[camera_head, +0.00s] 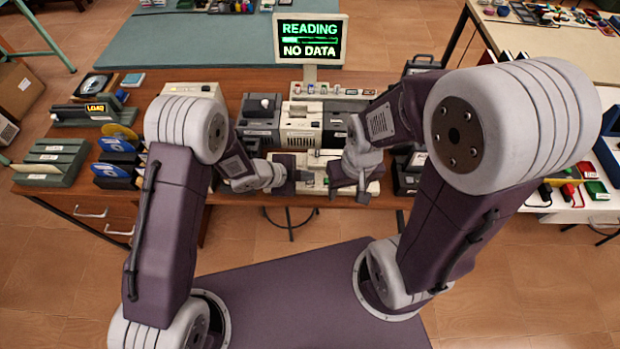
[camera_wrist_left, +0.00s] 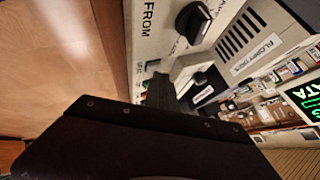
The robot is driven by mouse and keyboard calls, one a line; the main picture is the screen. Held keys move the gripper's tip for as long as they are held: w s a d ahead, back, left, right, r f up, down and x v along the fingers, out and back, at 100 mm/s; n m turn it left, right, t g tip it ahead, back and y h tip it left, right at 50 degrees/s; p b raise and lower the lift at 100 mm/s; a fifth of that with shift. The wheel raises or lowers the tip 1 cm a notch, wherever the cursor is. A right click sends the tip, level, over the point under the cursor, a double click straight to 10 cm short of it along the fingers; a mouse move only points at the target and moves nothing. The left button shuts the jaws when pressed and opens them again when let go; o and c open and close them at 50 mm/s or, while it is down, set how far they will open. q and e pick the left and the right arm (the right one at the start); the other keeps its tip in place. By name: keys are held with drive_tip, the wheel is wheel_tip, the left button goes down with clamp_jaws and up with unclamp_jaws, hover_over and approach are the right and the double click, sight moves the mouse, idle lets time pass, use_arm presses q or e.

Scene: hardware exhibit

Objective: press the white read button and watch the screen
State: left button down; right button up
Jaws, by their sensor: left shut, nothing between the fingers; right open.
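The screen (camera_head: 309,40) stands upright at the back of the desk and shows "READING" with a partly filled green bar above "NO DATA". A pale panel (camera_head: 318,158) with small controls lies at the desk's front edge. In the left wrist view the panel (camera_wrist_left: 150,20) carries the word "FROM" and a black knob. My left gripper (camera_head: 302,178) is shut and empty at the panel's left part; its dark tip (camera_wrist_left: 160,92) shows close to the panel. I cannot make out the white read button; the gripper may hide it. My right gripper (camera_head: 350,190) is open at the panel's right front.
Disc racks (camera_head: 118,165) and a box showing "LOAD" (camera_head: 95,108) are on the left. A side table with small coloured parts (camera_head: 570,195) is on the right.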

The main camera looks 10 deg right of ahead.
use_arm(q)
drive_tip(key=shift+r+p, duration=0.45)
drive_tip(key=shift+r, duration=0.25)
wheel_tip(320, 180, up, 5)
drive_tip(key=p, duration=0.4)
idle(0.6)
